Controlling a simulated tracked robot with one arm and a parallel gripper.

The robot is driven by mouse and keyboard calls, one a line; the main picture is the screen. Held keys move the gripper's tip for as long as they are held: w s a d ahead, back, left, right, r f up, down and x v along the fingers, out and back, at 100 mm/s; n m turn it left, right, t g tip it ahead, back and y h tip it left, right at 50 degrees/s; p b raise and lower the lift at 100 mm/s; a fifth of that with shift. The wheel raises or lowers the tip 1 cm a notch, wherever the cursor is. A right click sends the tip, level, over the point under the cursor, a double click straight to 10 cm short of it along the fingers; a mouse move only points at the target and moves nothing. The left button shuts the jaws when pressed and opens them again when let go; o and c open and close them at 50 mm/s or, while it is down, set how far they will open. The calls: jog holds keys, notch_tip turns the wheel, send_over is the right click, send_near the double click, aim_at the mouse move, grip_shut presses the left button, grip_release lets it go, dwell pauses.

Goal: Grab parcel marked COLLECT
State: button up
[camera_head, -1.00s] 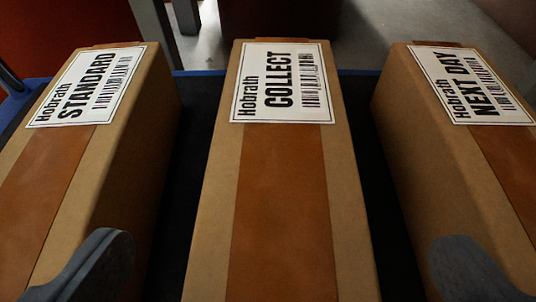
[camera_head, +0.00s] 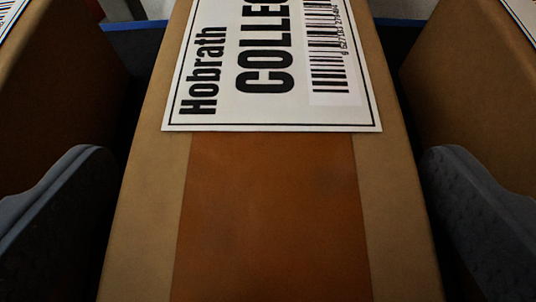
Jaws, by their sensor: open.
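The parcel marked COLLECT (camera_head: 270,215) fills the middle of the view. It is a long brown box with a darker brown tape strip along its top. Its white label (camera_head: 270,112) reads "Hobrath" and "COLLE", with the rest cut off at the top edge, and has a barcode. My gripper (camera_head: 262,185) is open, with one grey finger on each side of this parcel. The fingers look to be in or over the gaps beside it. I cannot tell whether either finger touches the box.
A brown parcel (camera_head: 65,95) stands to the left and another (camera_head: 470,95) to the right, each with only a corner of its label showing. Narrow dark gaps separate them from the middle parcel. A blue edge (camera_head: 137,25) runs behind.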

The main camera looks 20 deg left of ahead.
jog(key=c, duration=1.3)
jog(key=shift+r, duration=0.1)
